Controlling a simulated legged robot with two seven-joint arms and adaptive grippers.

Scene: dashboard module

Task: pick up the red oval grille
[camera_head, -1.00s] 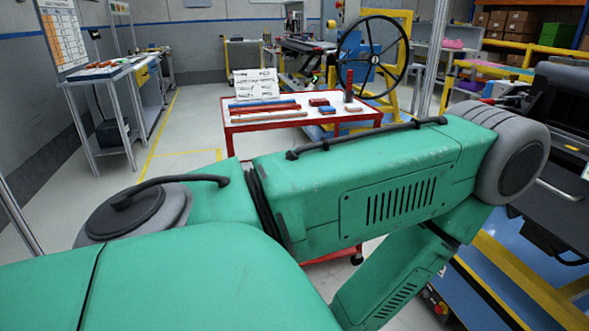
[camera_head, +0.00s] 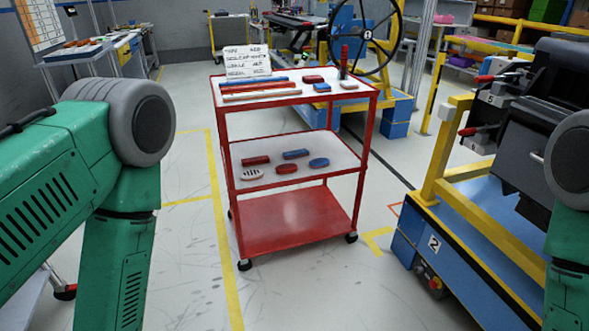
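A small red oval piece (camera_head: 286,168), which looks like the red oval grille, lies on the white middle shelf (camera_head: 340,160) of a red cart. It lies between a pale slotted oval piece (camera_head: 251,174) on its left and a blue oval piece (camera_head: 319,163) on its right. A red rectangular piece (camera_head: 256,160) and a blue rectangular piece (camera_head: 295,154) lie just behind. My green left arm is at the left and part of my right arm is at the right edge. Neither gripper shows.
The cart's top (camera_head: 292,99) carries long strips, small red and blue blocks and a sign (camera_head: 247,62). The cart's red bottom shelf (camera_head: 290,220) is bare. A yellow-framed blue station (camera_head: 455,240) stands on the right. The floor before the cart is clear.

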